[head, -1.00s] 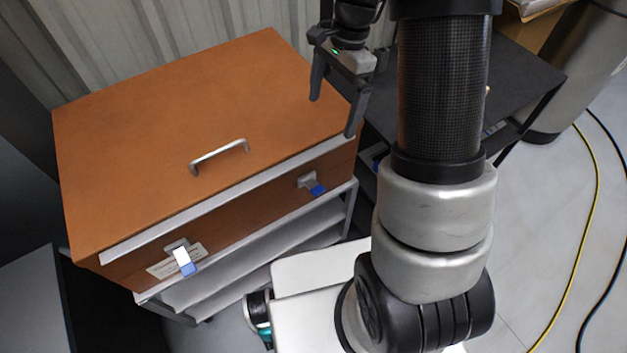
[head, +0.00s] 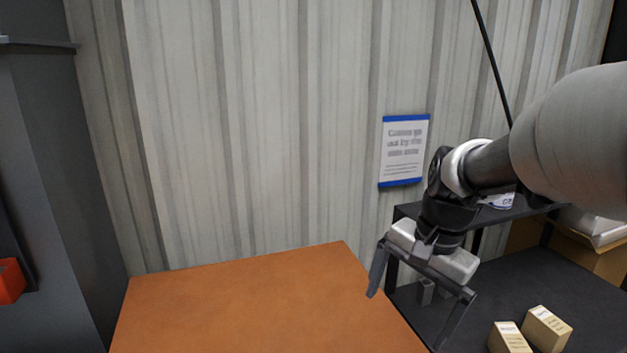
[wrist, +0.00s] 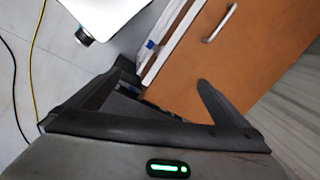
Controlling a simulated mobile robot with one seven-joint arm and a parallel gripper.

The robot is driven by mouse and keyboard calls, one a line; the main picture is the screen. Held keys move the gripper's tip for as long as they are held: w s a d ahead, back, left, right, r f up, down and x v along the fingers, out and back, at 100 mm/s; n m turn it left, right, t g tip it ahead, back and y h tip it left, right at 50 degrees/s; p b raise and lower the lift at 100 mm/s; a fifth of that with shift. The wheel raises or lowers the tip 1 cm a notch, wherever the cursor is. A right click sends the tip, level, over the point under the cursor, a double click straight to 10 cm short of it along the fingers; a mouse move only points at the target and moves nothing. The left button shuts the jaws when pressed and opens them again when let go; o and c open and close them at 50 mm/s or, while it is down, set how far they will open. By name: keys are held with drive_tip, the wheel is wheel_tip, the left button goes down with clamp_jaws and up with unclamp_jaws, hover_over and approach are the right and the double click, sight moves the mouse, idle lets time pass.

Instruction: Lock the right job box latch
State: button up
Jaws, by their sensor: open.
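The job box's orange-brown lid (head: 250,305) fills the bottom of the head view, and its front face and latches are out of that frame. The wrist view shows the lid (wrist: 225,60) with its metal handle (wrist: 220,23). A small blue tab of the right latch (wrist: 150,44) shows at the box's front edge; its position is too small to tell. My gripper (head: 407,318) is open and empty near the lid's right edge. In the wrist view its spread fingers (wrist: 163,76) are near that edge, apart from the latch.
A dark shelf unit (head: 590,290) stands right of the box, with small cartons (head: 547,328) on it. A corrugated wall (head: 260,150) with a sign (head: 404,150) rises behind. A dark cabinet (head: 50,180) stands at the left. Yellow and dark cables (wrist: 35,45) lie on the floor.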

drive_tip(key=s+a+r+n+t+h, duration=0.1)
drive_tip(key=s+r+n+t, duration=0.3)
drive_tip(key=s+n, duration=0.5)
drive_tip(key=s+a, duration=0.1)
drive_tip(key=s, duration=0.2)
drive_tip(key=shift+s+r+h, duration=0.15)
drive_tip(key=shift+r+h, duration=0.15)
drive_tip(key=shift+r, duration=0.05)
